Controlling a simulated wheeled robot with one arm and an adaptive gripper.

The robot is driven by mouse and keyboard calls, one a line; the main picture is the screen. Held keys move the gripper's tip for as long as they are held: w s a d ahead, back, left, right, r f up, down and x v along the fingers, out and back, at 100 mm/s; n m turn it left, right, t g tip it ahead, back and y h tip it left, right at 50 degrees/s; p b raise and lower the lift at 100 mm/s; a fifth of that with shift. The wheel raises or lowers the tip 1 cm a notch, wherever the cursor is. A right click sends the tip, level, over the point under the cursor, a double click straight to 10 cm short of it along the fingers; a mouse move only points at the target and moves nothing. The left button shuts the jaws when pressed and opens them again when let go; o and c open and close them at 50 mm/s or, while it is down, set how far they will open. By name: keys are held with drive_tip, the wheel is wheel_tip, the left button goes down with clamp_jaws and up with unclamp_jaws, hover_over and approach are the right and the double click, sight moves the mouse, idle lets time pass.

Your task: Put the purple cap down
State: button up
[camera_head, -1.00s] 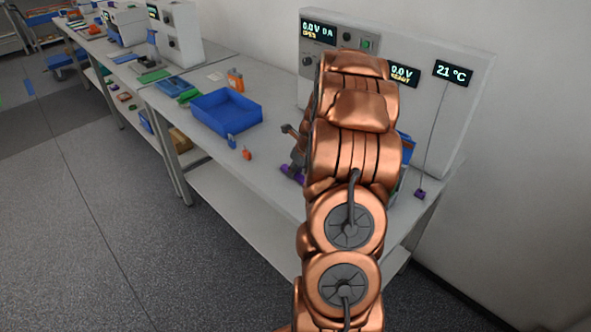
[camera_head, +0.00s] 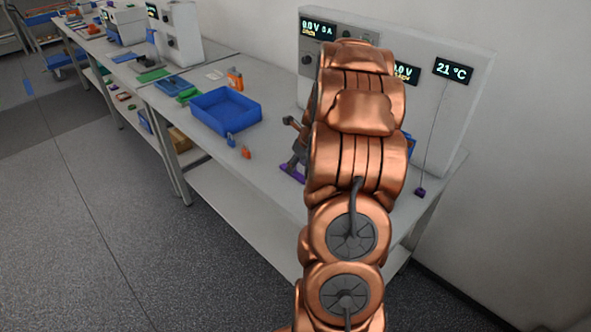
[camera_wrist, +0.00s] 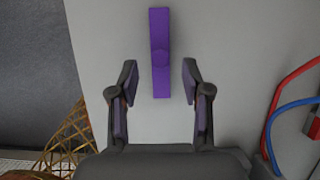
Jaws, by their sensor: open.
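The purple cap (camera_wrist: 160,52) is a long narrow bar with a raised middle. In the wrist view it lies on the grey-white bench top, ahead of my gripper (camera_wrist: 156,85). My gripper is open, with one finger on each side of the cap's near end and a visible gap to both. In the head view part of the purple cap (camera_head: 291,172) shows at the bench's front edge, below the dark fingers of my gripper (camera_head: 297,150). My copper arm hides the rest.
A blue bin (camera_head: 226,112) stands on the bench to the left, with small blue and orange items (camera_head: 246,153) in front of it. The cycler panel (camera_head: 452,100) stands behind. Red and blue cables (camera_wrist: 285,108) run at the right in the wrist view.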

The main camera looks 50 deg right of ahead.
drive_tip(key=b+v, duration=0.2)
drive_tip(key=v, duration=0.7)
drive_tip(key=s+a+r+n+g+y, duration=0.1)
drive_tip(key=s+a+n+g, duration=0.15)
drive_tip(key=a+n, duration=0.9)
drive_tip(key=s+a+r+n+g+y, duration=0.15)
drive_tip(key=s+a+n, duration=0.4)
drive_tip(key=a, duration=1.05)
drive_tip(key=s+a+n+g+h, duration=0.1)
drive_tip(key=s+a+n, duration=0.4)
drive_tip(key=s+n, duration=0.3)
drive_tip(key=s+a+n+g+h, duration=0.1)
drive_tip(key=s+a+n, duration=0.4)
drive_tip(key=s+n, duration=0.3)
drive_tip(key=f+n, duration=0.1)
drive_tip(key=n, duration=0.2)
drive_tip(key=shift+s, duration=0.4)
drive_tip(key=shift+h, duration=0.25)
drive_tip(key=shift+c, duration=0.6)
drive_tip(key=shift+d, duration=0.15)
